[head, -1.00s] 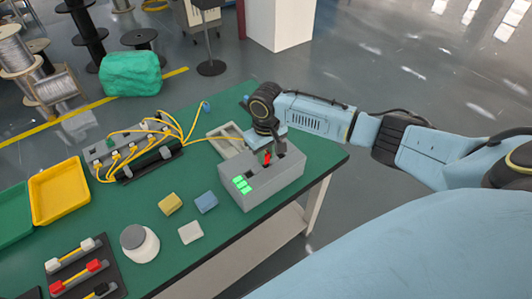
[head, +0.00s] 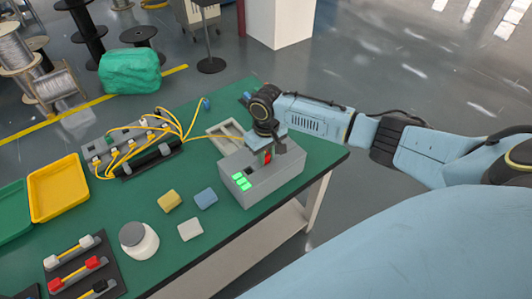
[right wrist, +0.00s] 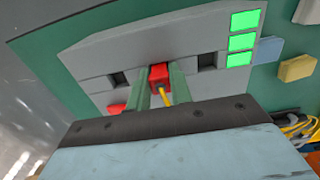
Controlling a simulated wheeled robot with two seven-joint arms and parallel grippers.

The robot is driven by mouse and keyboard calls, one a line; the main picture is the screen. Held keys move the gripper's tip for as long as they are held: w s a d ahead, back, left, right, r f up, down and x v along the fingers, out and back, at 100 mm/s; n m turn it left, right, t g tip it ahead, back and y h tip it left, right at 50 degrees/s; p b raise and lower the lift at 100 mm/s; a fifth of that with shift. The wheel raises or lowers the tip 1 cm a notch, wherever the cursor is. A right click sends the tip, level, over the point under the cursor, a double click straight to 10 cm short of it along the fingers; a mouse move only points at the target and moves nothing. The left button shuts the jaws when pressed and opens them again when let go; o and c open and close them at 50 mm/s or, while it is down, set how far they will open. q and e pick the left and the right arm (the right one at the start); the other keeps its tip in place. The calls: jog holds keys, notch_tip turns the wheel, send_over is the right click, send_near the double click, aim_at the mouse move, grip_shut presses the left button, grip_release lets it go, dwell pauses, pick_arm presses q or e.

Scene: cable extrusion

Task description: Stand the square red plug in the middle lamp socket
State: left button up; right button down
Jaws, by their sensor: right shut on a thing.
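The square red plug (right wrist: 158,75) is between the green fingers of my right gripper (right wrist: 161,90), with a yellow cable trailing from it. My right gripper (head: 267,156) is shut on it over the grey lamp box (head: 272,186); the plug shows as a small red patch (head: 267,158). In the wrist view a dark socket opening (right wrist: 120,78) lies left of the plug and another (right wrist: 207,60) lies right, so the plug covers the middle place. I cannot tell how deep it sits. Green lamp panels (head: 242,182) are lit on the box. My left gripper is not in view.
Another red piece (right wrist: 116,109) shows by the gripper's base in the wrist view.

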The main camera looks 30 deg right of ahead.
jog(key=shift+s+f, duration=0.2)
jog(key=shift+f, duration=0.2)
